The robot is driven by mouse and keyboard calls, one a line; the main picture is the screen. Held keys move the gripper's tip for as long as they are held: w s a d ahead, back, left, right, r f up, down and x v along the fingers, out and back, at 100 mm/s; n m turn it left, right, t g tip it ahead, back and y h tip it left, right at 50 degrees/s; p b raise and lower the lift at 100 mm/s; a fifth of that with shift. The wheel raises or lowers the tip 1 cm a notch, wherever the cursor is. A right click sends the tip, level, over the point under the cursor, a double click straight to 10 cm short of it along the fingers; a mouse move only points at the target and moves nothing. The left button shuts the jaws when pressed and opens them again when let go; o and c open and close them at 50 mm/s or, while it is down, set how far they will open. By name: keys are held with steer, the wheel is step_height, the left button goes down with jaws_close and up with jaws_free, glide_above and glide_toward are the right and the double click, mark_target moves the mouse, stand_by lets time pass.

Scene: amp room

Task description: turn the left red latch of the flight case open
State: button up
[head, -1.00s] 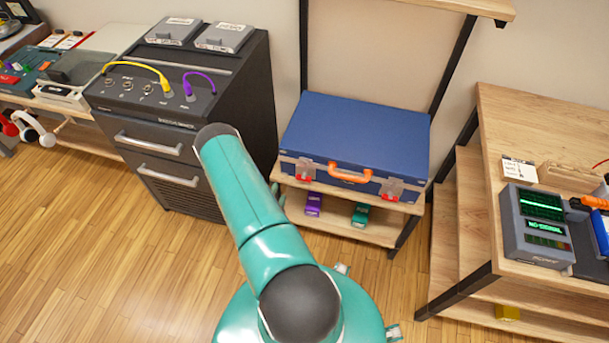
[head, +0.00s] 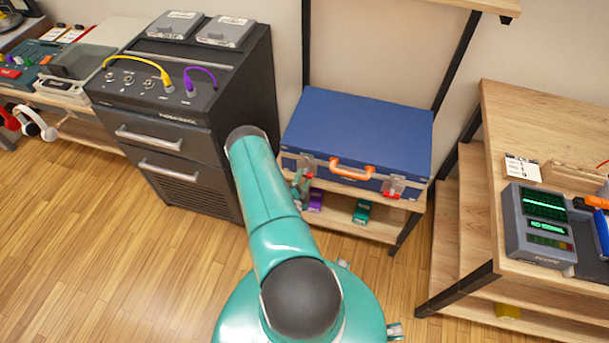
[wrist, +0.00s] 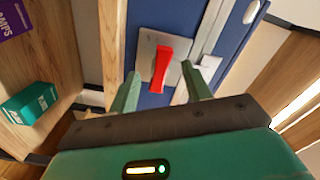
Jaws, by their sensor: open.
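The blue flight case (head: 358,130) lies lid up on a shelf, with an orange handle (head: 350,171) on its front. Its right red latch (head: 392,194) shows in the head view. In the wrist view the left red latch (wrist: 161,68) is a red lever on a metal plate (wrist: 176,45). My gripper (wrist: 160,80) is open, its fingers on either side of the lever's lower end. I cannot tell whether they touch it.
A purple box (head: 315,201) and a green box (head: 361,212) stand on the shelf below the case. A dark cabinet (head: 190,135) with drawers stands to the left. A wooden bench (head: 545,120) stands to the right. The floor in front is clear.

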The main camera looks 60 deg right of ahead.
mark_target(305, 172)
steer(key=shift+w+d, duration=0.2)
steer(key=shift+d, duration=1.1)
